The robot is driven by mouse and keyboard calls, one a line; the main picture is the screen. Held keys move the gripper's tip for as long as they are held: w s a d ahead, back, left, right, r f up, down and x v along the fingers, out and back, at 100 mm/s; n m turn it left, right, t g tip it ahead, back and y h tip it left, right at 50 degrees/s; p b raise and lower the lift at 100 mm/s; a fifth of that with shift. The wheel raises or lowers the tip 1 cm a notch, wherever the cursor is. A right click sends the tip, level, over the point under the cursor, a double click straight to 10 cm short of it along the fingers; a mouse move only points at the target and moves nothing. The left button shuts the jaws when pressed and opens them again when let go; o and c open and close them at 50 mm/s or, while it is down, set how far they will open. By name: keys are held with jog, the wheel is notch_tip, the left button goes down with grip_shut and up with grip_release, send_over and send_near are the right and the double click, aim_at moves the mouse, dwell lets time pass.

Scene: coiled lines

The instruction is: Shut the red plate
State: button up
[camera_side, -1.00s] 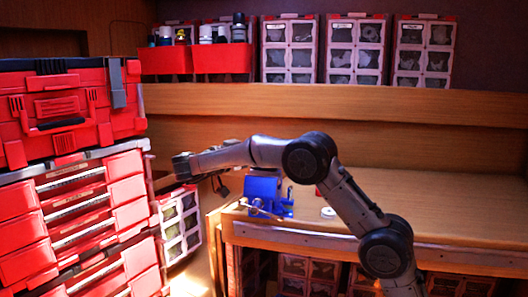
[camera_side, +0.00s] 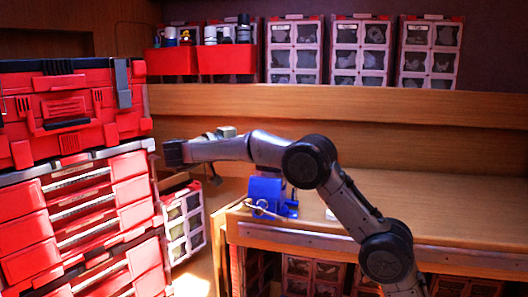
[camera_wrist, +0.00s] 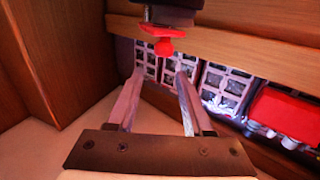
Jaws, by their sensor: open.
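I cannot single out one red plate. The red drawer cabinet (camera_side: 80,215) at the left of the side view has several red-fronted drawers, under a red toolbox (camera_side: 62,115). In the wrist view a small red part (camera_wrist: 163,38) hangs from a dark block beyond my fingertips; I cannot tell what it belongs to. My gripper (camera_wrist: 160,76) is open and empty, its two fingers apart, with a gap between them and the red part. In the side view the end of my arm is just right of the cabinet, and the fingers are not clear there.
A blue vise (camera_side: 268,196) stands on the wooden bench (camera_side: 450,215) below my forearm. Red bins (camera_side: 226,61) and clear-drawer organizers (camera_side: 358,50) line the back shelf. A small organizer (camera_side: 184,222) stands beside the cabinet. The bench's right side is clear.

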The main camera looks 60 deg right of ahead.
jog(key=shift+r, duration=1.75)
